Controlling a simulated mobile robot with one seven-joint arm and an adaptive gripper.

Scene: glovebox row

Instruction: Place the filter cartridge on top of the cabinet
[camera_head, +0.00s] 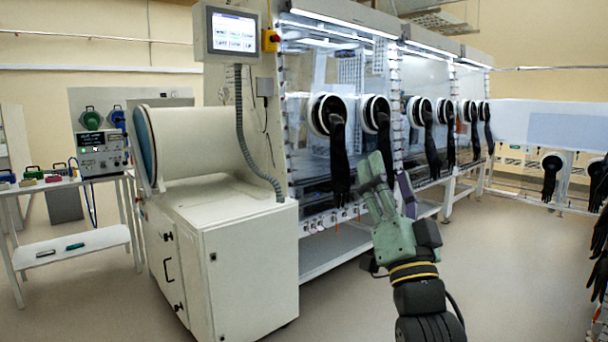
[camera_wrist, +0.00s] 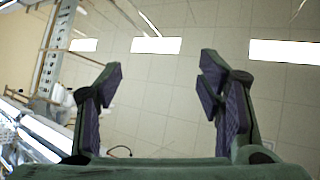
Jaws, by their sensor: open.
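The cabinet (camera_head: 240,275) is a white box with dark handles on its left side, standing left of centre in the head view. Its flat top (camera_head: 245,205) is partly covered by the large white cylinder at its back; the front part looks bare. My gripper (camera_head: 388,176) is raised to the right of the cabinet, in front of the glovebox row. In the wrist view its two purple-lined fingers (camera_wrist: 160,75) are wide apart with nothing between them. I cannot pick out the filter cartridge for certain; small coloured items (camera_head: 54,178) on the left table are too small to tell.
The glovebox row (camera_head: 330,180) with hanging black gloves runs behind my arm. Open floor (camera_head: 510,270) lies at the right.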

